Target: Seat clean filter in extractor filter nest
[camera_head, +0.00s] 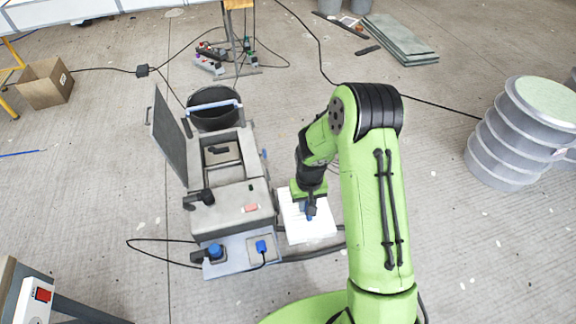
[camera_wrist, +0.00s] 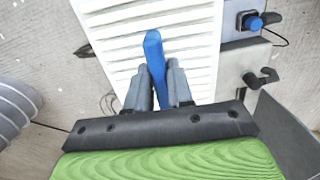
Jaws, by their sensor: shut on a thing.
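The clean filter (camera_head: 308,228) is a white pleated panel beside the right side of the grey extractor (camera_head: 232,205). My gripper (camera_head: 309,208) is above it, pointing down. In the wrist view, my gripper (camera_wrist: 159,85) is shut on the filter's blue tab (camera_wrist: 153,48), with the white pleats (camera_wrist: 200,50) spread beneath. I cannot tell whether the filter rests on something or hangs. The extractor's dark hinged cover (camera_head: 168,137) stands open on its left. A rectangular framed opening (camera_head: 221,155), apparently the filter nest, shows in the extractor's top, with a small dark part inside.
A black bucket (camera_head: 214,108) stands behind the extractor. Cables, a cardboard box (camera_head: 45,84), a stand with power strips (camera_head: 238,62) and stacked grey-green boards (camera_head: 400,40) lie farther back. A ribbed grey drum (camera_head: 520,135) is at right. Floor between drum and arm is clear.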

